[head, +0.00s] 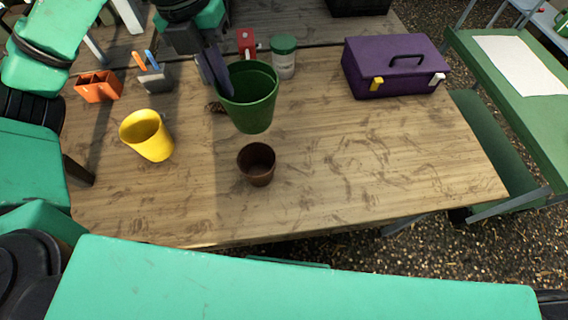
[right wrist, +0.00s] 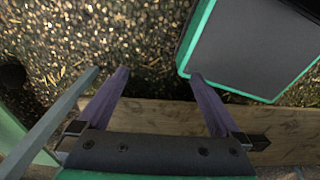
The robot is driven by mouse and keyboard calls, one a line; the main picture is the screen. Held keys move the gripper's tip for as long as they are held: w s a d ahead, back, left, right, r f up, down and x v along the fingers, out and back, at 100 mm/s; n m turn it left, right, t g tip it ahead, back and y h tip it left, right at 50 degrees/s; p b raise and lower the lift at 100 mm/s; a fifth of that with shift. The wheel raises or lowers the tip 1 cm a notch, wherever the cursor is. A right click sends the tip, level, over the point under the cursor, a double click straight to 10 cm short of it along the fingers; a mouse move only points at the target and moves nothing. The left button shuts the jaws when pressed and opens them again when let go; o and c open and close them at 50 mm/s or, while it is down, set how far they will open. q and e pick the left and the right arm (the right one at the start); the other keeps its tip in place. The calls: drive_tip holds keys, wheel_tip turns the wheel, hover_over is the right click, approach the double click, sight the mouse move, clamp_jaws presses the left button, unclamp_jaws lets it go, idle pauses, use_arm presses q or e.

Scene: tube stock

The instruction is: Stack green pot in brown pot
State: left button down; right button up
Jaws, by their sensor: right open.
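The green pot (head: 252,112) is upright, its opening facing up, behind the brown pot in the head view. My left gripper (head: 220,78) has its fingers at the pot's left rim and is shut on it. The pot seems to be held above the table, though its exact height is hard to tell. The small brown pot (head: 257,178) stands upright and empty-looking on the wooden table, apart from the green pot. My right gripper (right wrist: 158,75) is open and empty in the right wrist view, over gravel ground near a wooden edge.
Behind are an orange holder (head: 98,92), a grey holder (head: 156,78), a green-lidded jar (head: 284,62), a red item (head: 246,42) and a purple toolbox (head: 400,72). The table's right front is clear.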

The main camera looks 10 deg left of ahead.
use_arm(q)
hover_over(239, 158)
wheel_tip(239, 158, down, 7)
drive_tip(key=f, duration=0.4)
drive_tip(key=f+p, duration=0.1)
drive_tip(key=f, duration=0.8)
drive_tip(key=shift+w+p, duration=0.25)
drive_tip(key=shift+p, duration=0.15)
drive_tip(key=shift+f, duration=0.1)
drive_tip(key=shift+f+b, duration=0.45)
drive_tip(key=shift+b, duration=0.1)
use_arm(e)
drive_tip(key=shift+a+r, duration=0.45)
drive_tip(key=shift+a, duration=0.4)
use_arm(q)
drive_tip(key=shift+s+f, duration=0.15)
drive_tip(key=shift+f, duration=0.05)
drive_tip(key=c, duration=1.1)
unclamp_jaws()
drive_tip(key=shift+s, duration=0.1)
use_arm(e)
drive_tip(key=shift+s+f, duration=0.15)
drive_tip(key=shift+f, duration=0.05)
drive_tip(key=shift+r, duration=0.1)
